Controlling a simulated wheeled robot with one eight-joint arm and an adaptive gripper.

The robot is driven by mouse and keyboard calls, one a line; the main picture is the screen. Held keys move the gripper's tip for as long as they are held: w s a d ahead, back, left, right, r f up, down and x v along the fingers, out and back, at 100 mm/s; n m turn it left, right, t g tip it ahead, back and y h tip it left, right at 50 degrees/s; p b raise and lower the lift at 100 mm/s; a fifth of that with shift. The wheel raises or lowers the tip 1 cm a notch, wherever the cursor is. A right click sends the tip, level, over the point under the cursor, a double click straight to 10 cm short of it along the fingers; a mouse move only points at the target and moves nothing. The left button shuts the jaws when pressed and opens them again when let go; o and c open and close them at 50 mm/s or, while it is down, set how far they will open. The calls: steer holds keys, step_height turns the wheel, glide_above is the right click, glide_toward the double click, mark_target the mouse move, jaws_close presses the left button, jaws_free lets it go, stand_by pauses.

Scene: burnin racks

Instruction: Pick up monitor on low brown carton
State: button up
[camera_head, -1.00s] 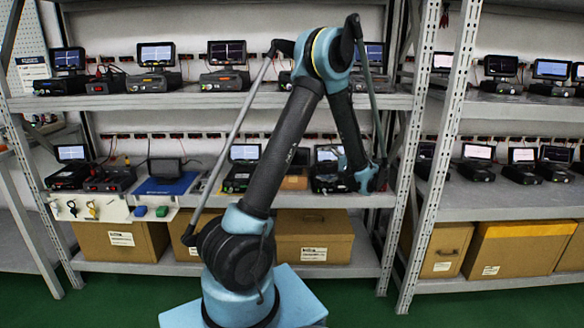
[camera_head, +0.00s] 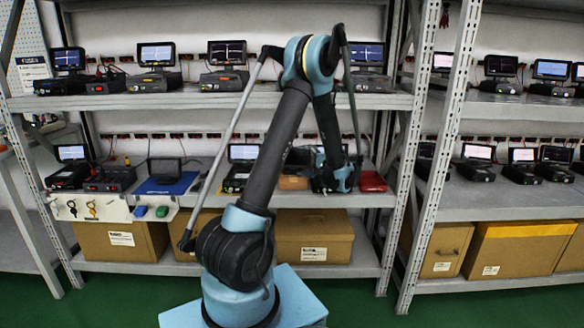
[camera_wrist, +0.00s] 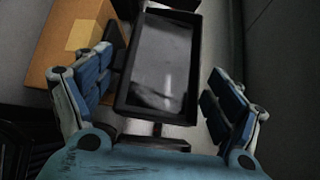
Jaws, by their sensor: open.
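A dark-framed monitor (camera_wrist: 160,62) with a grey screen lies between the two fingers of my open gripper (camera_wrist: 160,104) in the wrist view, apart from both. Its short stand (camera_wrist: 156,143) shows near the gripper's base. A brown carton (camera_wrist: 68,45) with a tan strip lies left of this monitor. In the head view, a low brown carton (camera_head: 293,182) sits on the middle shelf, with a dark monitor (camera_head: 299,157) above it, partly hidden by my arm. My gripper (camera_head: 338,182) is at the shelf just right of that carton; its fingers are unclear there.
A red box (camera_head: 372,181) sits right of my gripper on the middle shelf (camera_head: 390,199). Monitor units (camera_head: 241,167) stand to the left, with a blue mat (camera_head: 166,184) further left. Rack posts (camera_head: 418,150) stand to the right. Large cartons (camera_head: 315,236) fill the lower shelf.

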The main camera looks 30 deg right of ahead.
glide_above(293, 173)
steer(key=shift+d+f, duration=0.2)
steer(key=shift+f, duration=0.05)
steer(key=c, duration=1.1)
steer(key=shift+r, duration=0.1)
steer(key=shift+c, duration=0.2)
